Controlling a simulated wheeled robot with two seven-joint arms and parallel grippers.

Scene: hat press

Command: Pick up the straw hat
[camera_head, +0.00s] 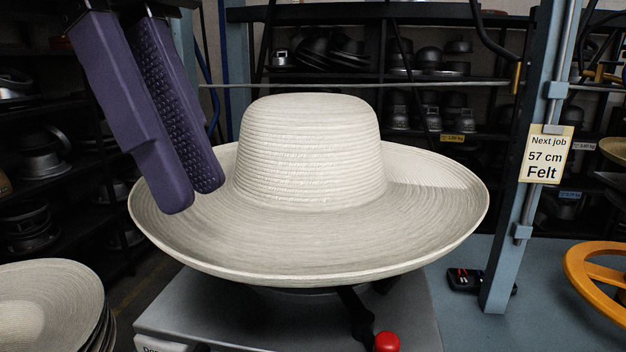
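The straw hat (310,160) is pale cream with a rounded crown and a wide upturned brim. It sits level in the middle of the head view, on top of a grey press. My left gripper (192,200) shows as two purple fingers pointing down from the upper left. The ribbed inner pad of the far finger shows, and the fingers are apart. Their tips overlap the left part of the brim in the picture, left of the crown. I cannot tell whether they touch the brim. My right gripper is not in view.
The grey press (215,310) has a red knob (386,342). A stack of pale hats (50,305) is at the lower left. A blue-grey post (515,225) with a job sign (545,154) and a yellow wheel (590,290) stand right. Dark shelves with metal forms line the back.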

